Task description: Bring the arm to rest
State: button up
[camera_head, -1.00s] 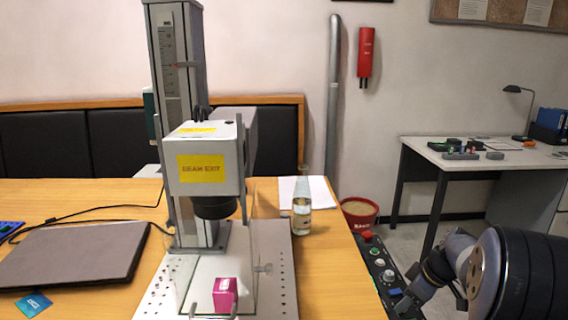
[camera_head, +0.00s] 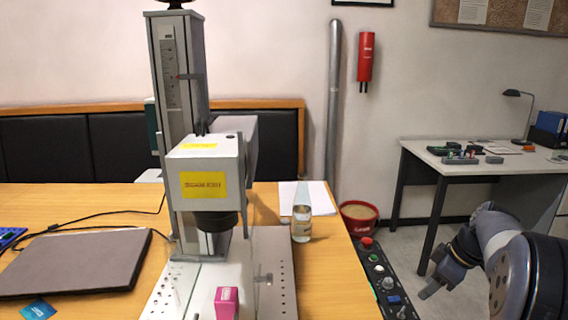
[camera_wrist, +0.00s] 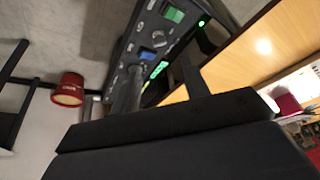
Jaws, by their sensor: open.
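My gripper (camera_head: 437,286) is at the right of the head view, beside the control panel (camera_head: 383,280) and apart from it. It is open, and no object shows in it. My arm (camera_head: 505,250) is bent at the lower right. In the wrist view, dark parts of my gripper fill the bottom and two fingers reach up toward the control panel (camera_wrist: 155,45), which shows tilted there.
A laser marker (camera_head: 205,170) with a pink block (camera_head: 227,304) on its base stands on the wooden table (camera_head: 335,270). A desk (camera_head: 460,165) stands behind my arm.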

aim_at(403, 308)
jog(key=b+x, duration=0.3)
jog(key=x, duration=0.8)
jog(key=shift+a+r+m, duration=0.1)
jog(key=shift+m, duration=0.2)
jog(key=m+t+h+p, duration=0.1)
jog(key=m, duration=0.3)
jog(key=shift+a+r+m+p, duration=0.1)
jog(key=shift+m+p, duration=0.2)
jog(key=m+h+p, duration=0.1)
jog(key=m+p, duration=0.1)
jog(key=m, duration=0.1)
jog(key=shift+s+m+h, duration=0.1)
jog(key=shift+m+h, duration=0.2)
jog(key=shift+h, duration=0.1)
jog(key=shift+a+m+h+p, duration=0.15)
jog(key=shift+m+h+p, duration=0.4)
jog(key=shift+m, duration=1.05)
jog(key=shift+m+h+b, duration=0.65)
jog(key=shift+m, duration=0.65)
jog(key=shift+a+m+g+h+b, duration=0.15)
jog(key=shift+m+h+b, duration=0.15)
jog(key=shift+m+b, duration=0.45)
jog(key=shift+m+g+h+b, duration=0.15)
jog(key=shift+m+h+b, duration=0.2)
jog(key=shift+m, duration=0.7)
jog(key=shift+s+a+r, duration=0.1)
jog(key=shift+a+r, duration=0.05)
jog(key=shift+r, duration=0.45)
